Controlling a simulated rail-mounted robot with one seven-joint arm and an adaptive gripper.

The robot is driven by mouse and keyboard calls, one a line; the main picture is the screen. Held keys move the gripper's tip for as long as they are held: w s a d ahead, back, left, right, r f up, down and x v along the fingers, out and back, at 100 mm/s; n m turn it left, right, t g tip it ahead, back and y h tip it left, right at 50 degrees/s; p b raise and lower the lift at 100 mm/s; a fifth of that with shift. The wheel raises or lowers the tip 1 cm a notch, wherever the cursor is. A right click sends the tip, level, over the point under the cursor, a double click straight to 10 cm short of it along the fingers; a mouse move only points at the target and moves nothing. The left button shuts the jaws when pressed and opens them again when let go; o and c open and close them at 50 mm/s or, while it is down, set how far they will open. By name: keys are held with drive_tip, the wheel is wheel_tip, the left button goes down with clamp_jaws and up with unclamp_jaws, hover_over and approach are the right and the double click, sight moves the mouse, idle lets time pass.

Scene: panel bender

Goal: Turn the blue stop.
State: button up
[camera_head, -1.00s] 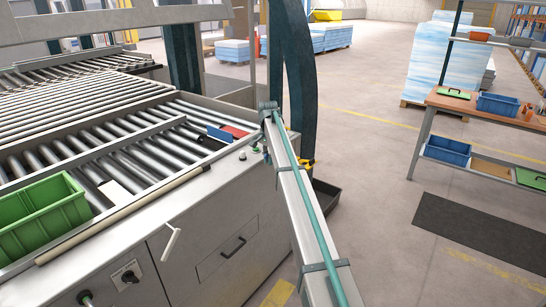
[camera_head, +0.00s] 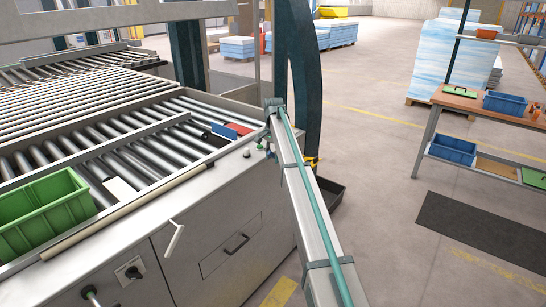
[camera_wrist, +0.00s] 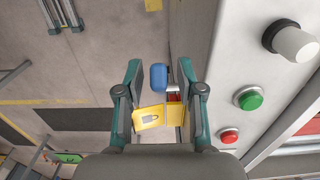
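In the head view a small blue piece (camera_head: 222,132) stands on the rollers beside a red block (camera_head: 239,129), left of my arm's end. In the wrist view a rounded blue piece (camera_wrist: 158,77) shows between my fingers, above yellow parts, one with a padlock sign (camera_wrist: 149,117). I cannot tell which blue piece is the stop. My gripper (camera_wrist: 160,85) is open, its two green fingers apart on either side of the blue piece. No contact is visible. In the head view my fingers are too small and partly hidden to make out.
A panel with a green button (camera_wrist: 249,99), a red button (camera_wrist: 229,136) and a black-and-white knob (camera_wrist: 292,40) lies close right of my gripper. A green crate (camera_head: 47,213) sits on the roller table's near side.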

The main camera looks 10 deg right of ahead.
drive_tip(key=shift+r, duration=0.15)
wheel_tip(320, 180, up, 12)
idle(0.4)
drive_tip(key=shift+f, duration=0.2)
